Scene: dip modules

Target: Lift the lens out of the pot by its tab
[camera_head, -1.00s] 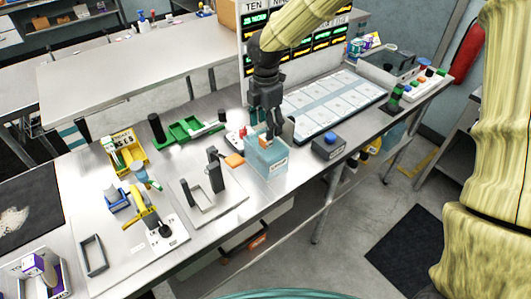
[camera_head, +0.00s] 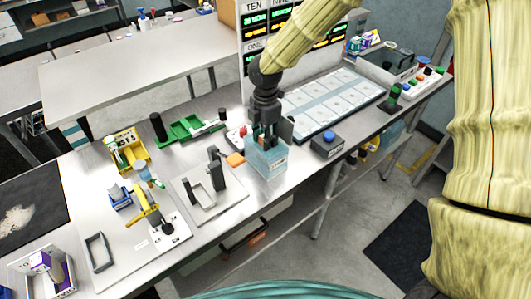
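A clear, pale blue pot (camera_head: 266,163) with a white label on its front stands near the front edge of the bench. My gripper (camera_head: 268,143) points straight down, with its dark fingertips at the pot's mouth. A small orange patch shows between the fingertips and could be the tab, but it is too small to tell. The lens itself cannot be made out inside the pot. Whether the fingers are closed on anything does not show at this size.
An orange pad (camera_head: 235,160) and a dark upright stand (camera_head: 215,167) are left of the pot. A dark box with a blue button (camera_head: 327,144) is to its right. A gridded board (camera_head: 330,102) lies behind. A yellow-handled press (camera_head: 148,208) stands further left.

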